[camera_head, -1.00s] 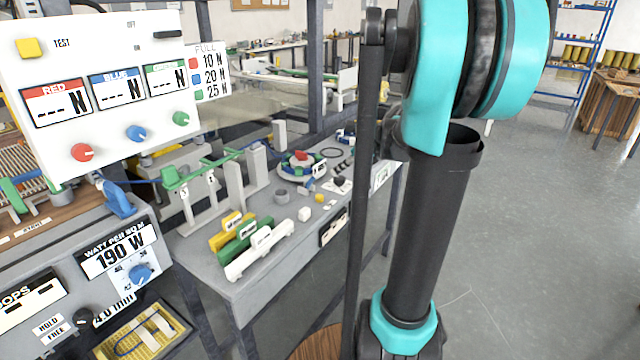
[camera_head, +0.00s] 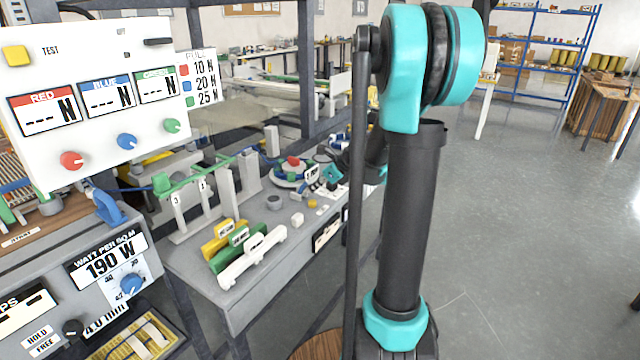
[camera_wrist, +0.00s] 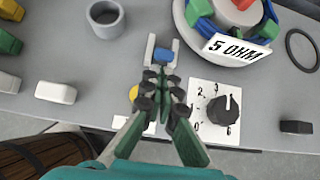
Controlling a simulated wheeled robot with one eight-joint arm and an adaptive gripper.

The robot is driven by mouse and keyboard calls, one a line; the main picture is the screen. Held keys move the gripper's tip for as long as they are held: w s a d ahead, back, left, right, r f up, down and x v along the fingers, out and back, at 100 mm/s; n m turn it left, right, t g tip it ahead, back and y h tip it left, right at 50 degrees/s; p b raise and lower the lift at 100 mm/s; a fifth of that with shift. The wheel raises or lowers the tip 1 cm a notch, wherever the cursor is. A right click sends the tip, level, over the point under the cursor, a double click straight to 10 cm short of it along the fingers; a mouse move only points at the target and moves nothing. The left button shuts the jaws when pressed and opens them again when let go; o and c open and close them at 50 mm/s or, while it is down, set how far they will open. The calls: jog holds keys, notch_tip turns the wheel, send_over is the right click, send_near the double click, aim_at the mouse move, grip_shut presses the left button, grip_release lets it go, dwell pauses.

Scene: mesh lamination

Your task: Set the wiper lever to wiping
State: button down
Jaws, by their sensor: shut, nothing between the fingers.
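My gripper (camera_wrist: 161,78) is shut and empty in the wrist view, its green fingers with dark joints close together. Just beyond the fingertips is a small blue block (camera_wrist: 163,55) in a pale forked bracket, which may be the wiper lever; no label marks it. Whether the tips touch it I cannot tell. In the head view my gripper is mostly hidden behind my arm near the bench's right end. To the right of the fingers is a black knob (camera_wrist: 222,106) on a white numbered plate (camera_wrist: 199,91).
A grey ring-shaped cup (camera_wrist: 105,18), a white block (camera_wrist: 56,92) and a black block (camera_wrist: 296,127) stand on the grey bench. A black ring (camera_wrist: 302,50) lies at right. The meter panel (camera_head: 95,160) and the yellow, green and white bars (camera_head: 252,258) are farther left.

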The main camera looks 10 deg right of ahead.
jog(key=shift+w+a+f, duration=0.15)
jog(key=shift+a+f, duration=0.05)
jog(key=shift+f, duration=0.05)
